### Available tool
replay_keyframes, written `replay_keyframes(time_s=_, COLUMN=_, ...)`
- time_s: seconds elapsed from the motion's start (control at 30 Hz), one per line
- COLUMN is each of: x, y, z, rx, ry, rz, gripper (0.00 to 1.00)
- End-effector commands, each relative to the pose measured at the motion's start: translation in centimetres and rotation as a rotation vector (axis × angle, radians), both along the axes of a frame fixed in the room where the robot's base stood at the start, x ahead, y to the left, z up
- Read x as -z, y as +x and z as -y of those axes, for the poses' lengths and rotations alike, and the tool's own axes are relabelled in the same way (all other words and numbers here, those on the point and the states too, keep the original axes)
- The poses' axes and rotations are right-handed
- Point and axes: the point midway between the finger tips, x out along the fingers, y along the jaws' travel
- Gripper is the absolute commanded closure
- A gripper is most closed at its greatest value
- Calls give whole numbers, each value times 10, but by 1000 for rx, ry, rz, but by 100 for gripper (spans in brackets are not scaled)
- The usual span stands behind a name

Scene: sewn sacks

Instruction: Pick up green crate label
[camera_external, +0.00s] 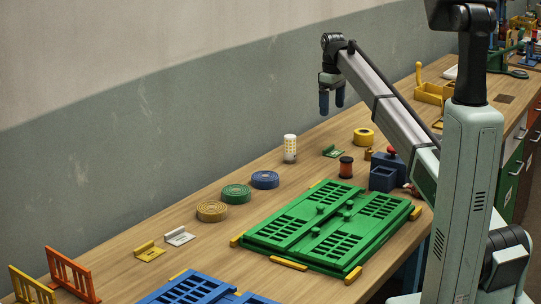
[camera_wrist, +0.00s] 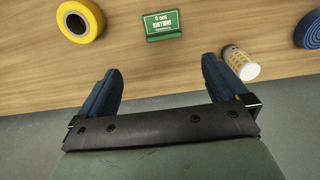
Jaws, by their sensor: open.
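The green crate label (camera_external: 333,151) is a small green card with a foot. It stands on the wooden bench, between the white patterned cylinder and the yellow tape roll. In the wrist view the label (camera_wrist: 161,27) shows white lettering and lies beyond the fingertips, near the top middle. My gripper (camera_external: 332,110) is open and empty, well above the bench. In the wrist view its two blue fingers (camera_wrist: 162,70) are spread apart, with the label roughly centred between their lines. Nothing hides the label's face there.
The yellow tape roll (camera_wrist: 80,19) is left of the label; the patterned cylinder (camera_wrist: 239,64) and blue coil (camera_wrist: 309,30) are right. A dark red-topped spool (camera_external: 346,167) and a green crate panel (camera_external: 327,226) are nearby. Yellow (camera_external: 150,252) and white (camera_external: 179,237) labels stand farther off.

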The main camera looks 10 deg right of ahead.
Motion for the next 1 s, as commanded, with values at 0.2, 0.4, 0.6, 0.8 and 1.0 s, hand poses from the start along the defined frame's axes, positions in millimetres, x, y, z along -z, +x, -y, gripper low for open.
replay_keyframes(time_s=0.2, x=20, y=-1, z=-1, rx=-1, ry=0, rz=-1, gripper=0)
replay_keyframes(time_s=0.4, x=53, y=-2, z=-1, rx=0, ry=0, rz=-1, gripper=0)
replay_keyframes(time_s=0.6, x=81, y=-1, z=-1, rx=0, ry=0, rz=0, gripper=0)
replay_keyframes(time_s=0.8, x=90, y=-1, z=-2, rx=0, ry=0, rz=0, gripper=0)
replay_keyframes(time_s=1.0, x=110, y=-4, z=-5, rx=0, ry=0, rz=0, gripper=0)
